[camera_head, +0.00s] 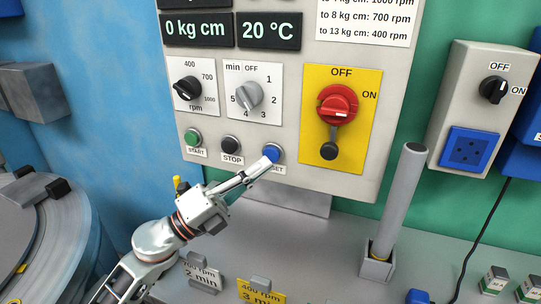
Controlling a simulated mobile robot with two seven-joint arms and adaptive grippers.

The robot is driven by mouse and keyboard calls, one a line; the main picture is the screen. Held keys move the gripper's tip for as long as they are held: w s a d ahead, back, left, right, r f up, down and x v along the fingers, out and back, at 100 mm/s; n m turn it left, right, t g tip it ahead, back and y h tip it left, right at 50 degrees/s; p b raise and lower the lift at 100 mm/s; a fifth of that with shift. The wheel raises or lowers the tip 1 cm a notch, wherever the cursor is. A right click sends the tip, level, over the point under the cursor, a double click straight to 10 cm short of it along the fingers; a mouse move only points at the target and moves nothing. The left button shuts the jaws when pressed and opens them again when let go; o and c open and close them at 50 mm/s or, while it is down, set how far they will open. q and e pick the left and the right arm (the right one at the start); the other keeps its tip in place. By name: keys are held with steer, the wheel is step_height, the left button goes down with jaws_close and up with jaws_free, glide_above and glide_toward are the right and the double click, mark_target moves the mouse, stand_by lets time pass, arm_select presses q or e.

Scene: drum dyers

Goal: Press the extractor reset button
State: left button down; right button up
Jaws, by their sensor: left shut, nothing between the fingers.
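The blue reset button (273,152) is at the lower middle of the grey control panel (306,40), above a label that partly shows and ends in "SET". My left gripper (265,163) is shut and empty. Its fingertips are at the lower left edge of the blue button and cover part of its label. I cannot tell whether the tips touch the button or whether it is pressed in. My right gripper is not in view.
The green start button (193,137) and black stop button (231,144) sit left of the reset button. A red rotary switch (338,104) is at right. A grey post (398,200) stands on the bench. Signs stand below my arm.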

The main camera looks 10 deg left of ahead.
arm_select(q)
steer(key=s, duration=0.4)
steer(key=shift+s+a+p, duration=0.15)
steer(key=shift+a+p, duration=0.15)
steer(key=shift+a, duration=0.1)
stand_by(0.4)
